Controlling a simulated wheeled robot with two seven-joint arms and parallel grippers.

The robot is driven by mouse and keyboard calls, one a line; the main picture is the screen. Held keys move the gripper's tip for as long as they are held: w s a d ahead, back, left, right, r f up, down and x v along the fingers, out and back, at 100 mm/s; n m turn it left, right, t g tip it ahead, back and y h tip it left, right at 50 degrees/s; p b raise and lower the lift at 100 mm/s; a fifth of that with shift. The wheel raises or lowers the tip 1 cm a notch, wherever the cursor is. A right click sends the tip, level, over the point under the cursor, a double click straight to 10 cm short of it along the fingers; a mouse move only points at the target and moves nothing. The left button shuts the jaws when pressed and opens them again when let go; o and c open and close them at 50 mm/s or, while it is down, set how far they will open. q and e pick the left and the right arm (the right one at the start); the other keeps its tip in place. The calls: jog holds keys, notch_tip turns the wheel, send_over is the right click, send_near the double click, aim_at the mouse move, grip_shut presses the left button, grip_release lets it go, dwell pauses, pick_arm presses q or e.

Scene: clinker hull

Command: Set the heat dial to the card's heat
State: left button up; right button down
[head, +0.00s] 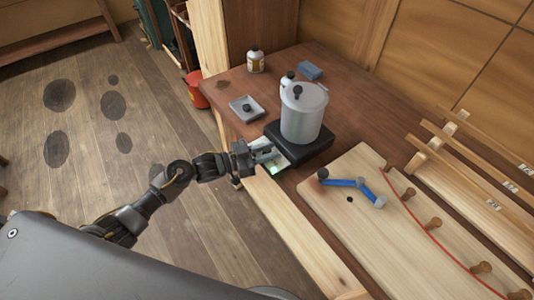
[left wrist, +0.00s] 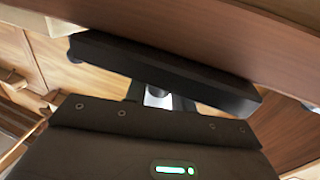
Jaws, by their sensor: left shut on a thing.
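The black hot plate (head: 318,155) stands on the brown bench with a grey lidded pot (head: 303,115) on it. My left gripper (head: 268,155) is at the hot plate's front left side, shut on the heat dial. In the left wrist view, the fingers (left wrist: 157,98) close around a small pale, silvery dial (left wrist: 157,97) in front of the dark hot plate (left wrist: 170,70). The dial's marks and setting cannot be read. A pale flat patch (head: 293,154) shows beside the gripper; I cannot tell whether it is the card. My right gripper is not in view.
A small grey tray (head: 245,112), a labelled bottle (head: 255,61) and a blue block (head: 310,70) are on the bench behind. A pale board (head: 345,225) with a blue jointed tool (head: 350,183) and several pegs is to the right. A red bucket (head: 195,89) stands on the floor.

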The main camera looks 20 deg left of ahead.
pick_arm(q)
jog(key=o, duration=1)
jog(key=shift+c, duration=0.2)
jog(key=shift+s+a, duration=0.2)
jog(key=shift+a, duration=0.15)
jog(key=b+v, duration=0.2)
jog(key=v, duration=0.8)
